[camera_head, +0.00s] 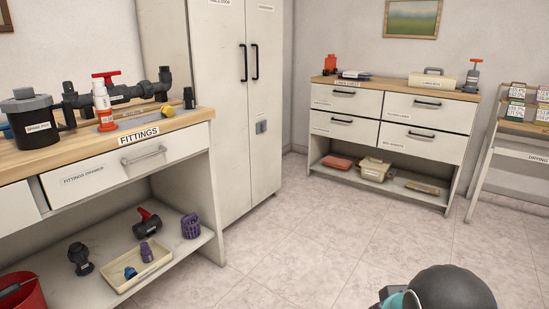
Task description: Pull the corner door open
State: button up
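A tall white cabinet (232,130) stands by the room's corner. It has a left door (222,120) and a right door (266,110), and both look shut. Each door has a black vertical handle, one on the left door (243,62) and one on the right door (256,61), near the seam between them. The labels at the top of the doors are partly cut off and too small to read, so I cannot tell which is named the corner door. A small grey plate (261,127) sits lower on the doors. My gripper is not in view; part of my arm shows at bottom right.
The fittings bench (180,122) stands left of the cabinet, with pipe parts on top and a tray (128,270) on its lower shelf. A drawer chest (385,125) and a drying rack (500,150) stand at right. The tiled floor (310,240) before the cabinet is clear.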

aim_at(263, 19)
jog(key=i, duration=2.6)
jog(key=u, duration=0.65)
